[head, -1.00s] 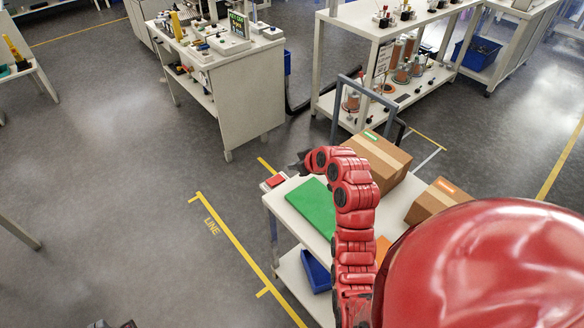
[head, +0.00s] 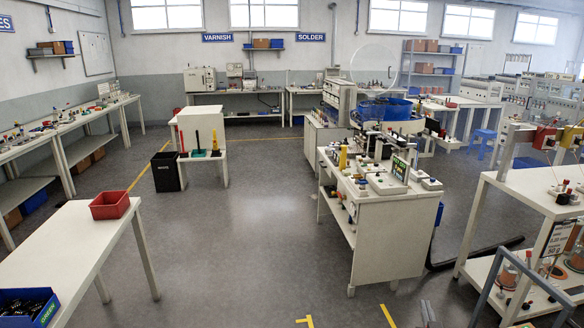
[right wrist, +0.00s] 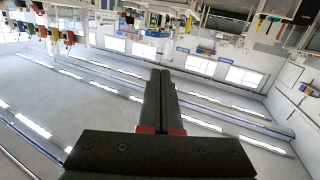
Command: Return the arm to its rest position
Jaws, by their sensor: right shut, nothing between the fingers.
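My right gripper (head: 427,311) shows only as a small grey tip at the bottom edge of the head view, right of centre. The rest of my right arm is out of that view. In the right wrist view the two dark fingers of the right gripper (right wrist: 160,75) lie together, shut, with nothing between them. That view shows the room upside down, with the ceiling and lights below. My left gripper is in neither view.
A white table (head: 60,247) at left bears a red bin (head: 110,205) and a blue bin (head: 25,308) labelled GREEN. A white bench (head: 392,240) with equipment stands right of centre. A shelf unit (head: 490,232) is at right. Open floor lies in the middle.

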